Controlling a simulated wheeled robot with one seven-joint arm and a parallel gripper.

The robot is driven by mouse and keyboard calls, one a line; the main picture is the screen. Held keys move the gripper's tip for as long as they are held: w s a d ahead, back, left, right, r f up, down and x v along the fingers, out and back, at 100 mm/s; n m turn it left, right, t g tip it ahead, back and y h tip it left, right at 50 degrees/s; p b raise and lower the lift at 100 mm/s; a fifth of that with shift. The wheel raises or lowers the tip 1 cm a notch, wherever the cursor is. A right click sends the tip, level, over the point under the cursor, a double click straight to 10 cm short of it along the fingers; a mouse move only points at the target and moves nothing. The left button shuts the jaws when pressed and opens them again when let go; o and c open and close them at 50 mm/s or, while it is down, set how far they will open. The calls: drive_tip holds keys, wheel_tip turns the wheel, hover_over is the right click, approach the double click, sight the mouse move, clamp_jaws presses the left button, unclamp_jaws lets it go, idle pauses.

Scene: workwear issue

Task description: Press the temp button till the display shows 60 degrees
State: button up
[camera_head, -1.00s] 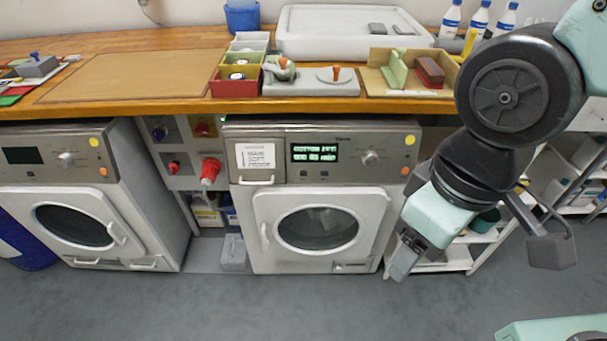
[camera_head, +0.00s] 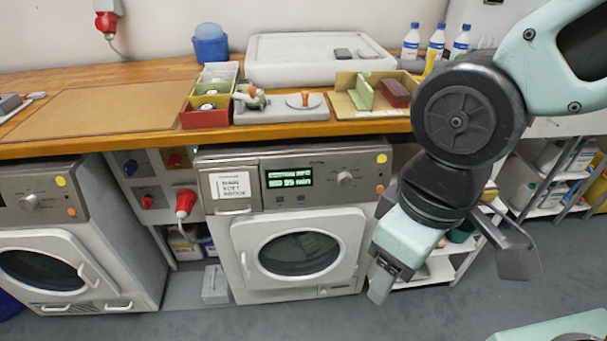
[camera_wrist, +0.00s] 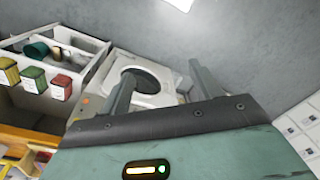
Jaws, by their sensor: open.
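The washing machine (camera_head: 348,215) with the lit display (camera_head: 289,179) stands under the counter in the head view. The display's green text is too small to read surely. Two small dark buttons (camera_head: 290,199) sit below the display, their labels unreadable; I cannot tell which is temp. A round knob (camera_head: 345,179) is right of the display. My gripper (camera_head: 381,282) hangs low in front of the machine's right edge, apart from the panel. In the wrist view my gripper (camera_wrist: 160,82) is open and empty, with a white round-door machine (camera_wrist: 150,78) beyond it.
A second machine (camera_head: 75,235) stands at left, with a red plug (camera_head: 185,203) between the two. The wooden counter (camera_head: 130,146) overhangs the panel. A shelf rack (camera_head: 455,262) stands right of the machine. Grey floor (camera_head: 255,322) in front is clear.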

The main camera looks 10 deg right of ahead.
clamp_jaws()
idle(1.5)
